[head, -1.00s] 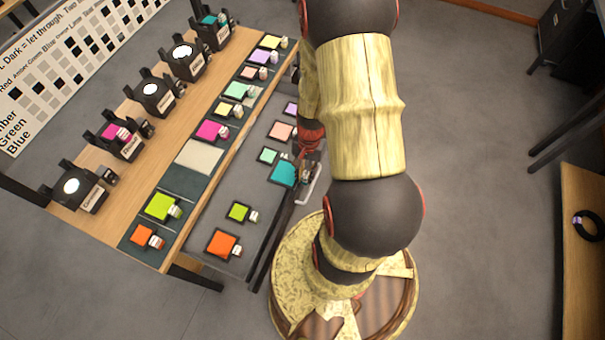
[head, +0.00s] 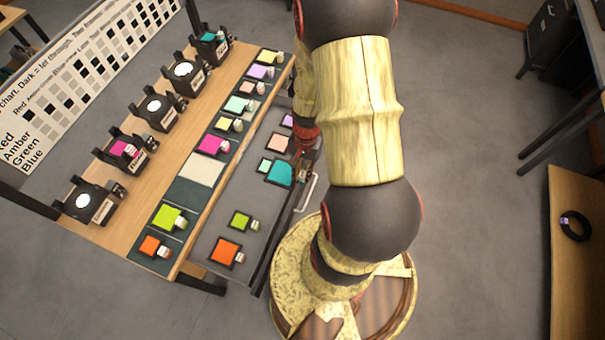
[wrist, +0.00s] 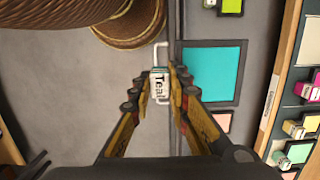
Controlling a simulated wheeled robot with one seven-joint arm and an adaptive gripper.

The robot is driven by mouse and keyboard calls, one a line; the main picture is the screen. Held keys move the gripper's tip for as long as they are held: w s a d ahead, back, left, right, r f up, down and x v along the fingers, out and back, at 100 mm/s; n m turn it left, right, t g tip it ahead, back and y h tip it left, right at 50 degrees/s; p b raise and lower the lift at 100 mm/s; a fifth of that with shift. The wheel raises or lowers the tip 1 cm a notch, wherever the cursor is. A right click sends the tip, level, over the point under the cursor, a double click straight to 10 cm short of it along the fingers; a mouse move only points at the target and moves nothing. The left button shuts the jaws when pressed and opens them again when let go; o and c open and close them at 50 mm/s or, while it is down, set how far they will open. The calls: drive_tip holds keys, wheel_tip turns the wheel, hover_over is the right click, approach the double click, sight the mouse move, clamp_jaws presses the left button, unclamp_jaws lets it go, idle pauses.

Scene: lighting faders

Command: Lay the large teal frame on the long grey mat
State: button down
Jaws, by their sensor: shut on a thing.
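The large teal frame (head: 280,172) shows in the head view over the open drawer, partly covering the small mint frame's tab. In the wrist view the teal frame (wrist: 212,73) lies flat beside my gripper (wrist: 160,84), which is shut on its white tab marked "Teal". In the head view my gripper (head: 303,172) is mostly hidden behind my arm. I cannot tell the height of the frame above the drawer floor. A long dark grey mat (head: 187,194) runs along the tabletop's near edge.
The open drawer (head: 208,221) also holds lime (head: 240,221), orange (head: 226,253), mint (head: 264,165) and salmon (head: 280,142) frames. Several black lamp stands (head: 155,108) line the tabletop (head: 143,185) behind the mat. A chart board stands behind them.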

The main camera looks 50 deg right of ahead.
drive_tip(key=shift+r+p, duration=3.9)
drive_tip(key=shift+r, duration=1.2)
drive_tip(key=shift+f, duration=0.1)
